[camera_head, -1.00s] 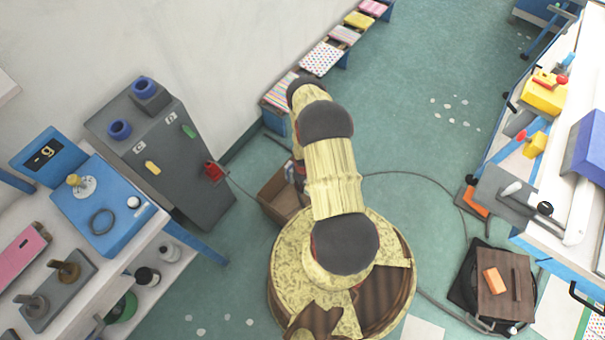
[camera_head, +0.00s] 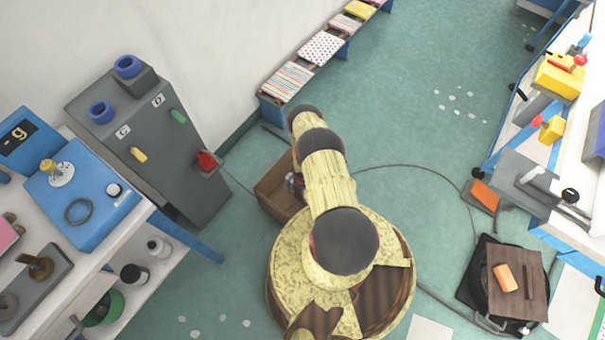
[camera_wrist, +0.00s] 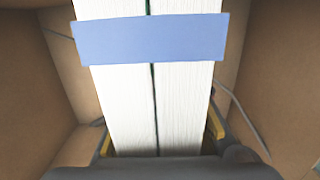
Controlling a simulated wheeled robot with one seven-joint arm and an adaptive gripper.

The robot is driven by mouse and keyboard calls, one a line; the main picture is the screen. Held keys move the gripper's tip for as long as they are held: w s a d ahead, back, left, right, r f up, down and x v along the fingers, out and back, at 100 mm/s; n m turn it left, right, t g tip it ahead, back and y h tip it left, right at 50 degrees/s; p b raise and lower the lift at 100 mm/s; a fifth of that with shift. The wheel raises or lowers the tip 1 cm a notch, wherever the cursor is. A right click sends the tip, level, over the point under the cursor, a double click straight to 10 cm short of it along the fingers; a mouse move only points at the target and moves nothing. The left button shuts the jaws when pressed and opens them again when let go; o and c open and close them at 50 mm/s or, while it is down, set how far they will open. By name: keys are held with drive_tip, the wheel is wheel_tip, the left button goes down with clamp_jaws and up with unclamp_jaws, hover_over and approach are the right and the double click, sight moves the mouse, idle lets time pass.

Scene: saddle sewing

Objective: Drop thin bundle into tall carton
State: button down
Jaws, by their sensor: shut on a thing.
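The thin bundle (camera_wrist: 180,100) fills the middle of the wrist view. It is a white stack with a blue band (camera_wrist: 150,38) around it and a dark line down its middle. My gripper (camera_wrist: 158,146) is shut on it, with a finger at each side. The brown walls of the tall carton (camera_wrist: 265,70) rise on both sides of the bundle, which hangs within the opening. In the head view the carton (camera_head: 271,187) stands on the floor just left of my arm. My arm hides part of the carton, and the bundle cannot be made out there.
A grey cabinet (camera_head: 150,150) and a workbench (camera_head: 95,262) stand on the left. A row of low benches with patterned tops (camera_head: 287,82) runs along the wall. A cable (camera_head: 410,168) crosses the green floor. Another bench (camera_head: 575,160) is on the right.

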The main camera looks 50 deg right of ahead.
drive_tip(key=shift+f+b, duration=2.05)
drive_tip(key=shift+f, duration=1.15)
drive_tip(key=shift+w+d+r, duration=0.1)
drive_tip(key=shift+f, duration=0.6)
drive_tip(key=c, duration=1.4)
unclamp_jaws()
drive_tip(key=shift+o, duration=0.7)
drive_tip(key=shift+r, duration=0.1)
